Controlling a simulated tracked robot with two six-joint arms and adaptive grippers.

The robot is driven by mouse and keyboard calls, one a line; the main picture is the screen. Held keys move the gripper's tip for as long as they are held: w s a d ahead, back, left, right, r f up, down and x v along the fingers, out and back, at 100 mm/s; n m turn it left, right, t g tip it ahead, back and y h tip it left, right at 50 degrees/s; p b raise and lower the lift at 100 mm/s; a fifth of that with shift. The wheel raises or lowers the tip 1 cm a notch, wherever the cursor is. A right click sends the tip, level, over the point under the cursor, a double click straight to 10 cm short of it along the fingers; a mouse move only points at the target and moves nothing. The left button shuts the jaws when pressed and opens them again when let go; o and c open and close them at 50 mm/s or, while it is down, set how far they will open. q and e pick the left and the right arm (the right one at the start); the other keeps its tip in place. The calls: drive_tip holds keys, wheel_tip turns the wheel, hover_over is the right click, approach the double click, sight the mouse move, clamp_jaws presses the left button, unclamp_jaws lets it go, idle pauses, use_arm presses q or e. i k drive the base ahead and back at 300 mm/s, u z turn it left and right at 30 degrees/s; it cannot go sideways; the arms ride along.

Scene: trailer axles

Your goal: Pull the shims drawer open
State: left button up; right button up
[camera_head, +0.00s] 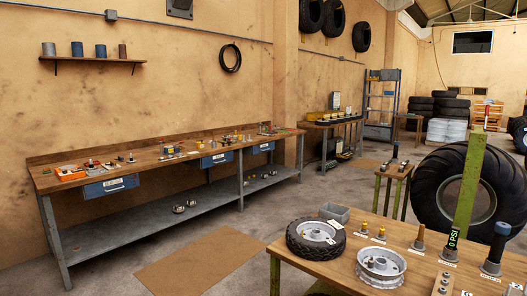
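A long wooden workbench (150,161) with a grey metal frame runs along the left wall. Three blue drawers with pale label plates hang under its top: a near one (100,190), a middle one (208,161) and a far one (256,150). The label lettering is too small to read, so I cannot tell which is the shims drawer. The near drawer shows a light bar handle (115,188) across its front. I cannot tell whether any drawer stands slightly open. Neither of my grippers shows in this view.
A wooden table (310,270) with wheels, hubs and an upright green post (467,190) fills the front right. A big tyre (432,190) stands behind it. A flat brown mat (200,262) lies on open floor before the bench. The bench has a lower shelf (150,222).

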sight(257, 149)
drive_tip(key=u, duration=0.3)
drive_tip(key=i, duration=5.85)
drive_tip(key=z, duration=1.25)
drive_tip(key=i, duration=0.8)
